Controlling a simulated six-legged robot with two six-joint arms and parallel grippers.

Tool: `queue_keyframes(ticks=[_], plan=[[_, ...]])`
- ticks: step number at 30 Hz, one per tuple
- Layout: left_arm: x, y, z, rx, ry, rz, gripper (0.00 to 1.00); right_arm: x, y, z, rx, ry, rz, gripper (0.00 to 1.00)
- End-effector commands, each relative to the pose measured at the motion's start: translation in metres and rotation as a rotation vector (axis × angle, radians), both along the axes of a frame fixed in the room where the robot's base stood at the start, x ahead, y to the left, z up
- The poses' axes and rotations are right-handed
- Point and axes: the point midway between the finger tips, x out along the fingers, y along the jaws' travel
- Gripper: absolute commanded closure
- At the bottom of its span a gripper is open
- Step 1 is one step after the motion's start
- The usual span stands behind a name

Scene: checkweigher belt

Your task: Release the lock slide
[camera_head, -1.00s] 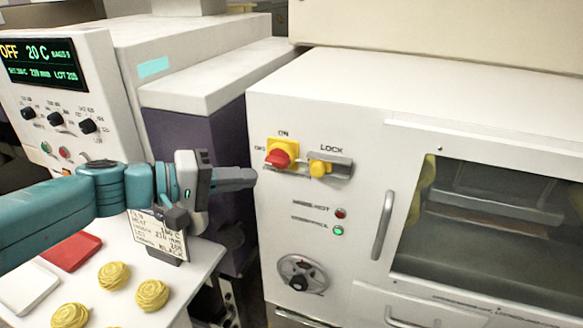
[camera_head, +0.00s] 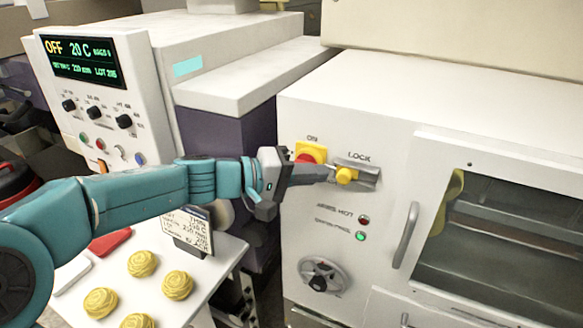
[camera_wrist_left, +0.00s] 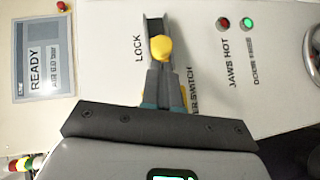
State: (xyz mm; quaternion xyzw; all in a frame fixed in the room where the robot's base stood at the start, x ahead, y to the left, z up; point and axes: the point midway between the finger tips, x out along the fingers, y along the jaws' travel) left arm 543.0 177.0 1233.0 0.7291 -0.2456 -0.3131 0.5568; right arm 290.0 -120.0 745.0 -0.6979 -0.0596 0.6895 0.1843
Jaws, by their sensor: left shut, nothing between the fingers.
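The lock slide is a yellow knob (camera_head: 346,175) on a grey track (camera_head: 364,173) under the word LOCK, on the white machine front. In the left wrist view the yellow knob (camera_wrist_left: 161,48) sits just beyond my fingertips, with the dark track slot running past it. My left gripper (camera_head: 331,172) is shut and empty, its tips close beside the knob's left side; I cannot tell whether they touch it. In the left wrist view the gripper (camera_wrist_left: 160,68) points at the knob. The red and yellow switch (camera_head: 308,153) is left of the slide, partly hidden by my gripper. My right gripper is not in view.
A door handle (camera_head: 406,235) and window stand to the right. Red and green lamps (camera_head: 361,236) and a round dial (camera_head: 323,275) are below the slide. A white table (camera_head: 215,262) with yellow coils and a label card (camera_head: 187,230) lies under my left arm.

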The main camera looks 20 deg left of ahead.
Motion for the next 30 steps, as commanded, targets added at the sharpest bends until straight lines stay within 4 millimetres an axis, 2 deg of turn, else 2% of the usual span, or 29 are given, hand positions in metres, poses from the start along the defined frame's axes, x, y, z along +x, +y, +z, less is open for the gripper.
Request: queue_keyframes(ticks=[5,14,17,21,24,30], plan=[[0.008,-0.008,-0.002,-0.001,0.001,0.0,1.0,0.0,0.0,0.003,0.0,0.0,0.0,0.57],[0.008,-0.008,-0.003,0.001,0.0,0.001,1.0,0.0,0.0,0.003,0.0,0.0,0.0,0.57],[0.008,-0.016,-0.006,0.001,-0.001,-0.001,1.0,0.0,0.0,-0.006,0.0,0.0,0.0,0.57],[0.007,-0.036,-0.008,0.001,-0.002,-0.004,1.0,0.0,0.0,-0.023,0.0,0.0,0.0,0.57],[0.007,-0.043,-0.005,0.001,-0.001,-0.002,1.0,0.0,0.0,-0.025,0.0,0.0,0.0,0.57],[0.007,-0.043,-0.003,-0.001,0.001,-0.001,1.0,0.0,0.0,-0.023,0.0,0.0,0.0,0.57]])
